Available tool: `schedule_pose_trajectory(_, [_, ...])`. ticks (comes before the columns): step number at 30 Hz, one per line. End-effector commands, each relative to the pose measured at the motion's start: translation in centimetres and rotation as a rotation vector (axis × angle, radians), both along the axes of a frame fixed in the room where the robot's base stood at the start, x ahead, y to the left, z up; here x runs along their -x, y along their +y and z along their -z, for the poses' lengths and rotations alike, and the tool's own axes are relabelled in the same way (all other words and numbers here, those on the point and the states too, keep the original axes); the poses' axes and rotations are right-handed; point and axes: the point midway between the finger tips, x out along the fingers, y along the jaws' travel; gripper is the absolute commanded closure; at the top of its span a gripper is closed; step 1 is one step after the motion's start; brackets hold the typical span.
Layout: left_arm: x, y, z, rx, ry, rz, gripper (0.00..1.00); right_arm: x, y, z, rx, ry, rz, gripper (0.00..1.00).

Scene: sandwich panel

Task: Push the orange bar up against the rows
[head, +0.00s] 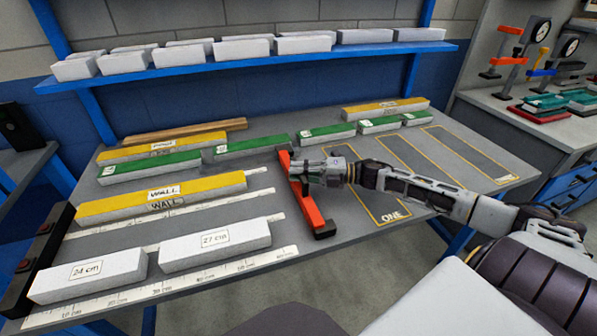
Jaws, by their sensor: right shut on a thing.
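The orange bar (311,207) lies on the grey table, running from near the middle back toward the front edge, with a dark block at its near end. My right gripper (303,172) is shut on the bar near its upper middle, its arm coming in from the right. The rows lie to the left of the bar: a yellow WALL bar (215,186), green-topped bars (150,168) and white bars marked 24 cm (88,276) and 27 cm (215,247). The bar's far end is close to a green-topped piece (252,145); contact is unclear. Gaps show beside the yellow and 27 cm bars. My left gripper is not in view.
Ruler strips (180,278) run along the rows. A dark stop (38,262) stands at the left edge. Yellow-outlined areas (463,152) right of the bar are empty, apart from my arm above. Several white blocks sit on a blue shelf (240,60) behind.

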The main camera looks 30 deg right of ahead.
Motion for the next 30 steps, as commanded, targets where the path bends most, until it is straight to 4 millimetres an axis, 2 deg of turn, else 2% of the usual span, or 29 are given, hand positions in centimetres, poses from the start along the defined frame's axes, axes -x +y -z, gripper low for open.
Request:
schedule_pose_trajectory(8, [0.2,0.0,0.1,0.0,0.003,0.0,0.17,-0.1,0.5,0.1,-0.001,0.001,-0.001,1.0])
schedule_pose_trajectory(14, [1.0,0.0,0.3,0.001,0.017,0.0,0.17,-0.4,1.9,0.1,-0.001,0.0,-0.001,1.0])
schedule_pose_trajectory(18, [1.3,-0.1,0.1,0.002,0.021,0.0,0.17,-0.8,3.5,0.0,-0.001,-0.001,-0.002,1.0])
schedule_pose_trajectory(24, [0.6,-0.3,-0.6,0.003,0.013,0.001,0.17,-1.5,6.3,-0.1,-0.002,-0.003,-0.003,1.0])
schedule_pose_trajectory(30, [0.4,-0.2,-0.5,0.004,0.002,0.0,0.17,-2.2,9.2,-0.1,-0.002,-0.001,-0.002,1.0])
